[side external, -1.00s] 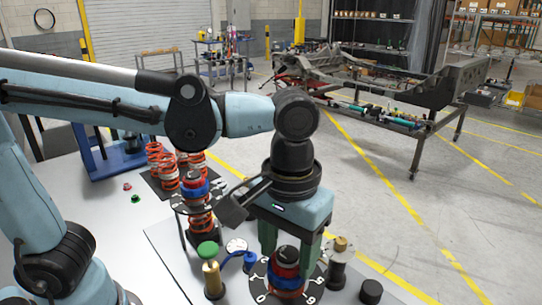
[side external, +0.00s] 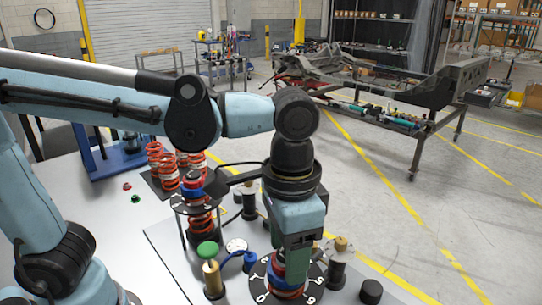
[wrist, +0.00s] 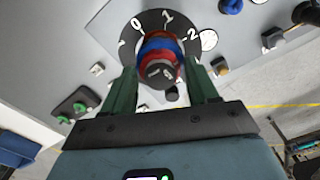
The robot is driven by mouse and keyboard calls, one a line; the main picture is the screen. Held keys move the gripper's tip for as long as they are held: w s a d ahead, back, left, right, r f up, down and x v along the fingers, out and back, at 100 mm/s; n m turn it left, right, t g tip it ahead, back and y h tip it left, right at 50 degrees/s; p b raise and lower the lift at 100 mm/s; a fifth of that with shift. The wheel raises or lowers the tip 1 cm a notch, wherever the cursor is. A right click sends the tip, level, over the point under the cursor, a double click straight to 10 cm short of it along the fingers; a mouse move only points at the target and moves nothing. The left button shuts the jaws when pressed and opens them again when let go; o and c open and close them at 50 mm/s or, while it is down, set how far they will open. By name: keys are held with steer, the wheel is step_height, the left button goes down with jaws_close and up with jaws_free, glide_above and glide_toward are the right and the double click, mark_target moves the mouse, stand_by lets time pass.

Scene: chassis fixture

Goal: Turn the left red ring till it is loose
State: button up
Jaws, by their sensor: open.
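Two stacks of red and blue rings on black, white-marked dials show in the side view. The near stack (side external: 274,268) is below my gripper and partly hidden by it. The farther-left stack (side external: 192,187) stands apart, above an orange spring. I cannot tell for certain which one the task calls left. My gripper (wrist: 160,68) has two green fingers, one on each side of the near stack, its red ring (wrist: 158,60) showing between them in the wrist view. The fingers are open, with no clear grip; whether they touch the ring is hard to tell.
A brass post with a green cap (side external: 208,250), a blue knob (side external: 249,260), a dark post (side external: 338,266) and a black knob (side external: 371,292) stand close around the near dial. Several orange springs (side external: 165,168) stand farther back.

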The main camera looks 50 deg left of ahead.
steer(key=c, duration=0.8)
steer(key=n, duration=0.4)
steer(key=shift+n, duration=0.3)
steer(key=shift+c, duration=0.2)
steer(key=n, duration=1.2)
steer(key=shift+n, duration=0.4)
steer(key=o, duration=0.8)
steer(key=shift+o, duration=0.2)
steer(key=shift+r, duration=0.1)
steer(key=shift+r, duration=3.45)
